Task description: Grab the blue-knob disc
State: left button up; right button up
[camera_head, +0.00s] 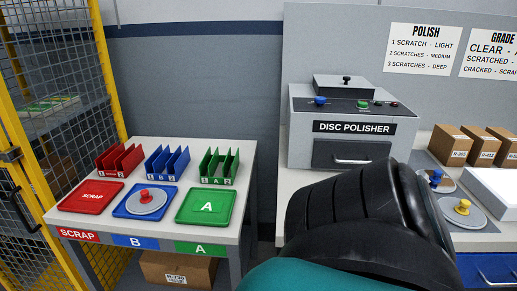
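The blue-knob disc (446,186) lies flat on the right-hand workbench, a grey disc with a blue knob on top. Its left part is hidden behind one of my arms, a large black and teal link crossing the lower middle of the view. A yellow-knob disc (463,212) lies just in front of it, on a grey surface. A red-knob disc (146,201) lies on the blue B tray (125,211) on the left table.
The disc polisher (352,126) stands on the bench behind my arm. Cardboard boxes (450,146) and a white box (493,187) flank the discs. The left table holds a red scrap tray (91,197) and a green A tray (206,206). A yellow-framed mesh fence (107,75) stands left.

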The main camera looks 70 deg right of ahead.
aim_at(438, 182)
jog(key=z, duration=3.45)
jog(key=u, duration=0.65)
jog(key=l+u, duration=0.85)
jog(key=k+l+u, duration=0.15)
jog(key=l, duration=0.3)
jog(key=l+u, duration=0.15)
jog(key=l, duration=0.35)
jog(key=k, duration=0.05)
